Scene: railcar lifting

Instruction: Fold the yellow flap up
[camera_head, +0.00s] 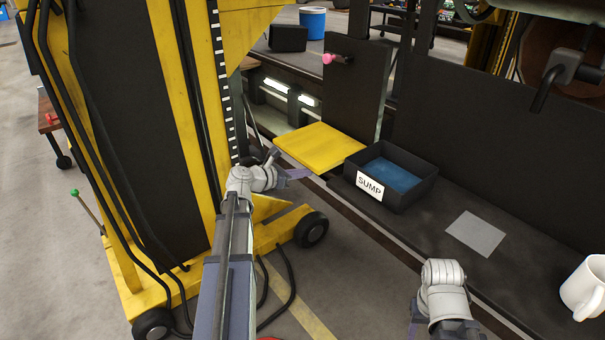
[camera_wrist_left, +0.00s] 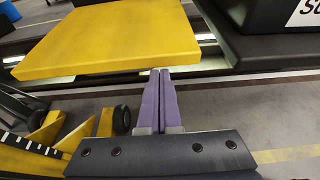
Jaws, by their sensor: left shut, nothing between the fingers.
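The yellow flap (camera_head: 320,147) lies flat, level with the dark bench, left of the sump tray. It fills the upper left of the left wrist view (camera_wrist_left: 110,40). My left gripper (camera_head: 303,173) is shut and empty, close to the flap's near edge. In the left wrist view its purple fingers (camera_wrist_left: 160,76) are together, their tips just below the flap's near right corner; I cannot tell whether they touch it. My right arm shows at the lower right in the head view, but its fingers are out of view.
The black sump tray (camera_head: 414,163) with blue liquid stands right of the flap. A dark upright panel (camera_head: 356,85) with a pink knob (camera_head: 328,58) stands behind it. A grey sheet (camera_head: 475,234) and white mug (camera_head: 585,287) are on the bench. A yellow lifting column (camera_head: 178,90) rises at left.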

